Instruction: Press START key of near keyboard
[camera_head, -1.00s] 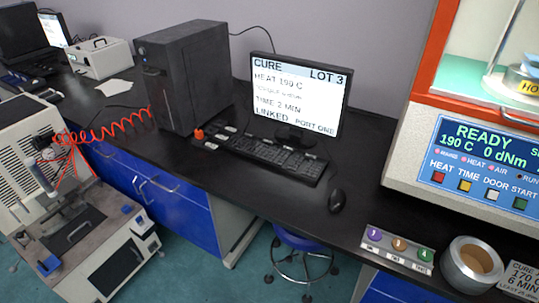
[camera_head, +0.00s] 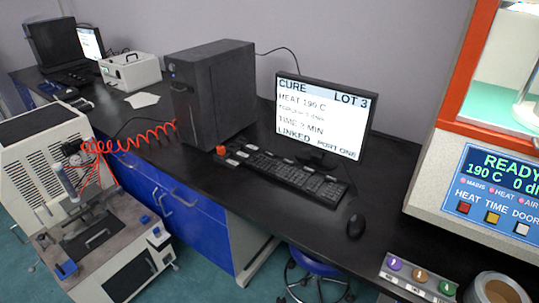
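The near keyboard (camera_head: 292,173) is black and lies on the black bench in front of the monitor (camera_head: 322,112). Several larger pale keys (camera_head: 238,153) sit at its left end, and their labels are too small to read. A small red-orange piece (camera_head: 220,150) stands beside that end. I cannot tell which key is START. The monitor reads CURE, LOT 3, HEAT 190 C, TIME 2 MIN, LINKED, PORT ONE. Neither of my grippers is in view.
A black computer tower (camera_head: 212,92) stands left of the keyboard, a mouse (camera_head: 356,226) to its right. The rheometer (camera_head: 480,190) is at right, reading READY. A numbered button box (camera_head: 418,278) is at the front edge. Another keyboard (camera_head: 75,76) lies far left.

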